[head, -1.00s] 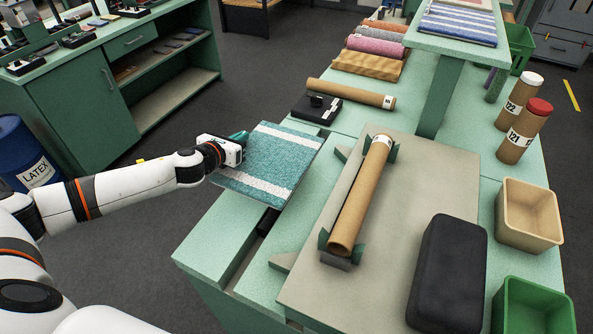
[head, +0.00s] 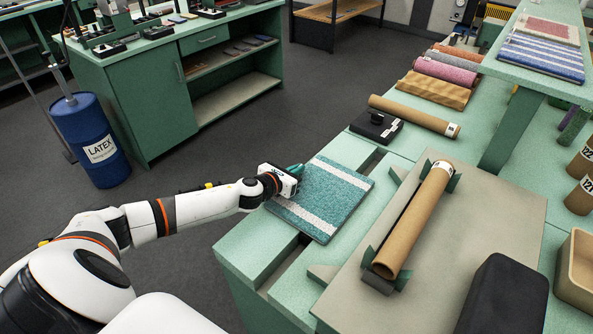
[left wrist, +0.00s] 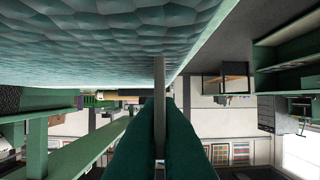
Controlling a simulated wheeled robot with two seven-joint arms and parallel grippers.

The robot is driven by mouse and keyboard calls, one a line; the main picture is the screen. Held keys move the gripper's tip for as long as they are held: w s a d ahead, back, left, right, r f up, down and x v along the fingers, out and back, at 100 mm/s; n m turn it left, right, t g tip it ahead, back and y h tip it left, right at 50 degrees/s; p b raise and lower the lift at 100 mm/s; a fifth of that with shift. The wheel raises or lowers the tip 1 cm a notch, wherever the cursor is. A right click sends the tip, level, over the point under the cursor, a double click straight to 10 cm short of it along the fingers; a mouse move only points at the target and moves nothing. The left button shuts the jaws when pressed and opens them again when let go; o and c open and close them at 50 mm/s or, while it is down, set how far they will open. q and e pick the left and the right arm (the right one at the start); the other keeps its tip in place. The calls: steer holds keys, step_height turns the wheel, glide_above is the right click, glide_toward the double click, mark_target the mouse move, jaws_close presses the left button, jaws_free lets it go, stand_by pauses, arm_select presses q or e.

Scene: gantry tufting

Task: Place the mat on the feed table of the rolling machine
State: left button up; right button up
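The mat (head: 320,195) is teal with white stripes. It is roughly flat over the left side of the green table (head: 262,238), beside the grey plate (head: 345,290) that bears a cardboard tube (head: 415,220) in green brackets. I cannot tell whether the mat touches the surface beneath. My left gripper (head: 293,174) is shut on the mat's left edge. In the left wrist view, the green fingers (left wrist: 160,135) pinch a thin strip, with the mat's textured face (left wrist: 110,40) across the top. My right gripper is not in view.
A black block (head: 505,295) and a tan bin (head: 577,270) stand at the right. A black device (head: 376,126), a loose tube (head: 413,116) and several rolled mats (head: 447,72) lie behind. A blue latex drum (head: 92,140) stands on the floor at left.

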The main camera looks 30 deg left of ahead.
arm_select(q)
steer(key=o, duration=0.4)
steer(key=shift+o, duration=0.2)
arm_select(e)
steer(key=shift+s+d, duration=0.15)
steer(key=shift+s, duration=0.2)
arm_select(q)
steer(key=b+v, duration=0.2)
steer(key=v, duration=0.8)
steer(key=shift+s+a, duration=0.1)
steer(key=shift+s, duration=0.25)
steer(key=shift+s+r, duration=0.35)
steer(key=shift+s, duration=0.3)
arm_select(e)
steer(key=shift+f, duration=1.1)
